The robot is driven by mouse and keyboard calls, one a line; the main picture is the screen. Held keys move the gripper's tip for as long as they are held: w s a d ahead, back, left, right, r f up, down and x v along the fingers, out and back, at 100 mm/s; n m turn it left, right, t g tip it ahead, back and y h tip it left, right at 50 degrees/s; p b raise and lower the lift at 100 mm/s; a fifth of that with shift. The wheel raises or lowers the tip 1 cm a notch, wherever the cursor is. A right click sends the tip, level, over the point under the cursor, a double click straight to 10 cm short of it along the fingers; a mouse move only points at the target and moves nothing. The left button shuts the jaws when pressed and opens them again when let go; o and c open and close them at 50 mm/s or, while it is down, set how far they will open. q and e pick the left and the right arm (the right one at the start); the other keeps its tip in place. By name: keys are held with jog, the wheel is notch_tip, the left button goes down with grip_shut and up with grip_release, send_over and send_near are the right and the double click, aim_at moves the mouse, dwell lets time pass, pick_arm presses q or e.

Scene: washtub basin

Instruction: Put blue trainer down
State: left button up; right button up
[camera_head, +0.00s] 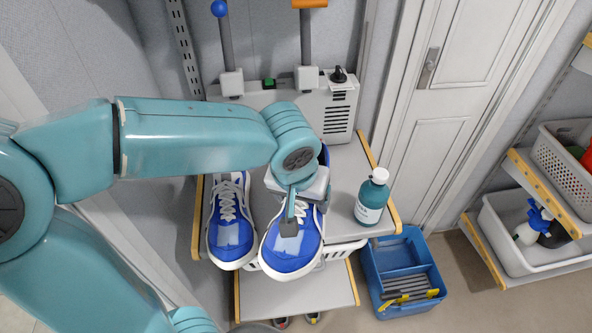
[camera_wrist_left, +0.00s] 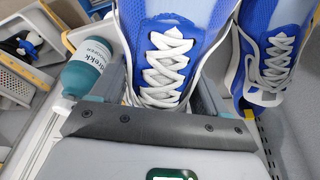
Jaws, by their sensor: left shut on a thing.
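Two blue trainers with white laces and soles show side by side at the shelf in the head view. My left gripper (camera_head: 293,222) is shut on the right-hand blue trainer (camera_head: 281,250), which also fills the middle of the left wrist view (camera_wrist_left: 168,50). The other blue trainer (camera_head: 231,225) is just to its left in the head view and at the right in the wrist view (camera_wrist_left: 277,45). My wrist hides the rear part of the held trainer. I cannot tell whether its sole touches the shelf. My right gripper is not in view.
A teal bottle (camera_head: 372,197) stands on the shelf (camera_head: 344,187) right of the trainers. A grey device (camera_head: 340,108) with levers is behind. A blue crate (camera_head: 373,286) stands below right. White baskets (camera_head: 496,215) are at the far right. A lower shelf (camera_head: 300,297) is underneath.

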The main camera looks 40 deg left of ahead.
pick_arm(q)
jog(key=w+a+p, duration=0.3)
jog(key=w+a, duration=0.4)
jog(key=a, duration=0.2)
jog(key=x, duration=0.4)
jog(key=s+x, duration=0.1)
jog(key=x, duration=0.1)
jog(key=shift+f, duration=0.25)
jog(key=shift+a+f+p, duration=0.15)
jog(key=shift+f+p, duration=0.1)
jog(key=shift+p, duration=0.15)
jog(key=shift+w+f, duration=0.1)
jog(key=shift+f, duration=0.05)
jog(key=o, duration=1)
jog(key=shift+f+b, duration=0.2)
jog(key=shift+b, duration=0.15)
jog(key=shift+c, duration=0.2)
jog(key=o, duration=0.4)
jog(key=shift+r, duration=0.1)
